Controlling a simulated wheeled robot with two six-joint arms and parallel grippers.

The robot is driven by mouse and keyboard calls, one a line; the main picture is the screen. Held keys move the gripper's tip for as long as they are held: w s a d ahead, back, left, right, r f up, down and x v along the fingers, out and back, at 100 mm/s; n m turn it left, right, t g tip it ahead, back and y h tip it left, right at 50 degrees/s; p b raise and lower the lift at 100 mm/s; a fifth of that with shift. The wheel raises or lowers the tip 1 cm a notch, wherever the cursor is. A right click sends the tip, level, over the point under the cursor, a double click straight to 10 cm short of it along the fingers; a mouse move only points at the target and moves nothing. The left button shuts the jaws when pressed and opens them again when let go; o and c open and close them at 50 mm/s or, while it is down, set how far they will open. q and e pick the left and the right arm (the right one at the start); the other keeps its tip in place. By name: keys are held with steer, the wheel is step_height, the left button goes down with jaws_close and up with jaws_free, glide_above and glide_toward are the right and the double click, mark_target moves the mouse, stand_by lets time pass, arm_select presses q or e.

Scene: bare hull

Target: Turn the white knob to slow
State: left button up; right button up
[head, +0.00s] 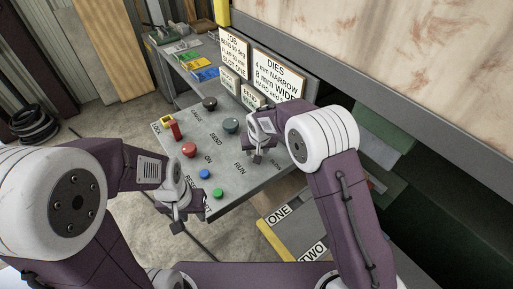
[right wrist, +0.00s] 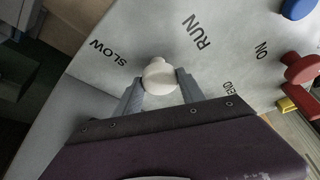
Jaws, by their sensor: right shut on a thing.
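The white knob (right wrist: 158,76) sits on the grey control panel (right wrist: 245,70) in the right wrist view. Its small nub points up in that picture, into the gap between the printed words SLOW and RUN. My right gripper (right wrist: 160,91) is shut on the knob, one finger on each side. In the head view my right gripper (head: 258,156) is over the right part of the panel and hides the knob. My left gripper (head: 177,214) hangs by the panel's front left edge, apart from the buttons; whether its fingers are open is unclear.
The panel also bears a red button (head: 189,150), a red lever (head: 175,130), blue (head: 204,173) and green (head: 218,193) buttons and dark knobs (head: 231,125). White signs (head: 277,78) stand behind it. A grey board marked ONE and TWO (head: 290,232) lies at the front right.

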steer(key=shift+d+r+n+y+p, duration=0.15)
steer(key=shift+n+y+p, duration=0.25)
steer(key=shift+n, duration=0.5)
steer(key=shift+w+n+y+b, duration=0.1)
steer(key=shift+n+y+b, duration=0.2)
steer(key=shift+n, duration=0.6)
steer(key=n+b, duration=0.1)
steer(key=n+g+y+b, duration=0.1)
steer(key=n+b, duration=0.1)
steer(key=shift+w+f+n, duration=0.1)
steer(key=shift+f+n, duration=0.2)
steer(key=shift+r+n+g+y+b, duration=0.1)
steer(key=shift+n+g+y+b, duration=0.2)
steer(key=shift+n+b, duration=0.65)
steer(key=shift+r+n+g+y, duration=0.15)
steer(key=shift+n+g+y, duration=0.25)
steer(key=shift+n, duration=0.85)
steer(key=shift+w+d+n+g, duration=0.1)
steer(key=shift+n+g, duration=0.5)
steer(key=shift+n, duration=0.8)
